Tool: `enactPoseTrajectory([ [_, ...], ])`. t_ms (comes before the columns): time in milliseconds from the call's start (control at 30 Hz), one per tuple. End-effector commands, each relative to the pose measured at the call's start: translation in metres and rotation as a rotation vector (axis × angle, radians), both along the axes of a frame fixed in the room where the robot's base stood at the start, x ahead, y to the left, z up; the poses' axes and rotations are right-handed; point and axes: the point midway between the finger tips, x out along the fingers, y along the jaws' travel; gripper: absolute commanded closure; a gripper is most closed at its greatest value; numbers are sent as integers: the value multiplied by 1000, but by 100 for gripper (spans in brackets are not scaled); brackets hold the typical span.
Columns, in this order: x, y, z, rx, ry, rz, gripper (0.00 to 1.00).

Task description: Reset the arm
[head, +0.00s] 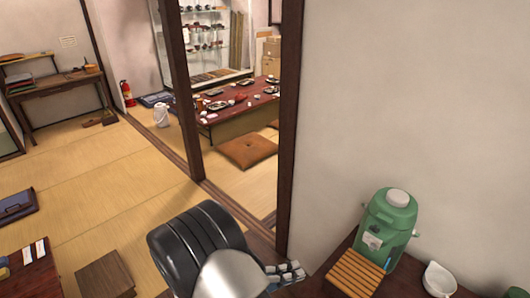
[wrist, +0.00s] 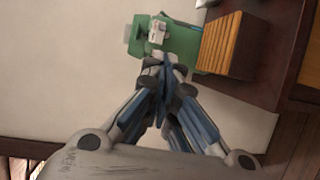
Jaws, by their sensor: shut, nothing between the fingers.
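My gripper (wrist: 166,68) is shut and empty in the wrist view, its blue-lined fingers together. Behind the fingertips in that view are the green dispenser (wrist: 185,50) and the slatted wooden stand (wrist: 236,45). In the head view my arm's black and grey links rise at the bottom centre, and my gripper (head: 287,272) shows at their right, low beside the counter. It is left of the slatted wooden stand (head: 358,276) and the green dispenser (head: 385,228). I cannot tell whether it touches anything.
A brown counter (head: 325,268) runs along the wall at the lower right, with a white bowl (head: 439,279) on it. A dark post (head: 291,120) stands beyond my arm. Past it are a low set table (head: 240,117) and a cushion (head: 247,151). Open tatami (head: 110,180) lies left.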

Motion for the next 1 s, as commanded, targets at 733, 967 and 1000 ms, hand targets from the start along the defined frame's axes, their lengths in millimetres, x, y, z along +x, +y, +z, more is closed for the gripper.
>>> enactPoseTrajectory([
  [733,-118,-97,138,838,237,-434,100],
  [967,-159,-94,167,1172,168,-346,100],
  [1000,-164,-92,171,1222,146,-319,100],
])
